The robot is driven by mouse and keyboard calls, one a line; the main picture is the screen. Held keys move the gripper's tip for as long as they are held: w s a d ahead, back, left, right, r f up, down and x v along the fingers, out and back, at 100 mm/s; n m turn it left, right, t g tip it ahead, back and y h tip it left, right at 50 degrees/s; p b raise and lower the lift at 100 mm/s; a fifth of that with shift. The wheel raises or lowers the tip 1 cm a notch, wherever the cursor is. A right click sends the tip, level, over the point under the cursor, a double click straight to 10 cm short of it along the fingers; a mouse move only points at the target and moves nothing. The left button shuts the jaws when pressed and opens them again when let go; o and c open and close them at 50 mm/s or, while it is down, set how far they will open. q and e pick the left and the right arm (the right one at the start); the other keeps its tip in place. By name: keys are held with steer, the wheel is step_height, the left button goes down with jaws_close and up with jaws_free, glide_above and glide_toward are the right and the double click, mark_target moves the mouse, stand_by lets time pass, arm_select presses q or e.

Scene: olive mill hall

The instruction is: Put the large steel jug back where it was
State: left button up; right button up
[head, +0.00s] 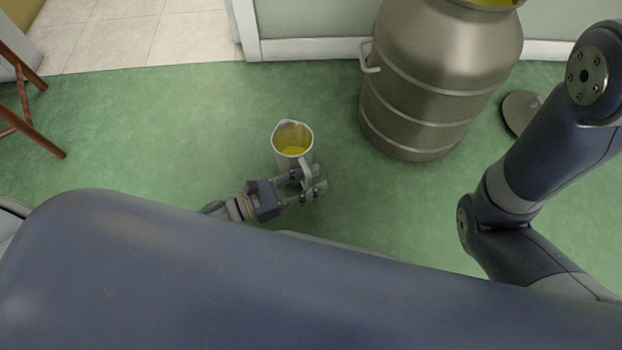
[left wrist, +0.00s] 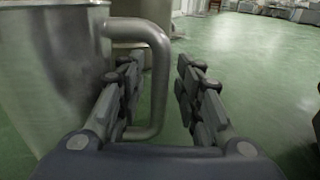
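The large steel jug (head: 281,147) is upright in the middle of the head view, with yellow-green oil (head: 293,150) inside. In the left wrist view the jug (left wrist: 50,70) fills the left side, and its bar handle (left wrist: 158,85) lies between my fingers. My left gripper (head: 313,181) is at the handle side of the jug. In the left wrist view the gripper (left wrist: 157,82) is open, with a gap between the handle and the right finger. The jug's base is hidden. My right arm shows at the right, but its gripper is out of view.
A big ribbed steel drum (head: 420,95) stands behind and right of the jug. A round dark disc (head: 521,113) is on the floor farther right. Brown wooden legs (head: 25,110) stand at the far left. Green floor (head: 180,130) around the jug is clear.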

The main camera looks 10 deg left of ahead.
arm_select(q)
steer(key=shift+s+a+r+p, duration=0.15)
steer(key=shift+a+p, duration=0.05)
steer(key=shift+p, duration=0.15)
steer(key=p+v, duration=0.3)
steer(key=v, duration=0.8)
steer(key=shift+s+a, duration=0.15)
steer(key=shift+a, duration=0.1)
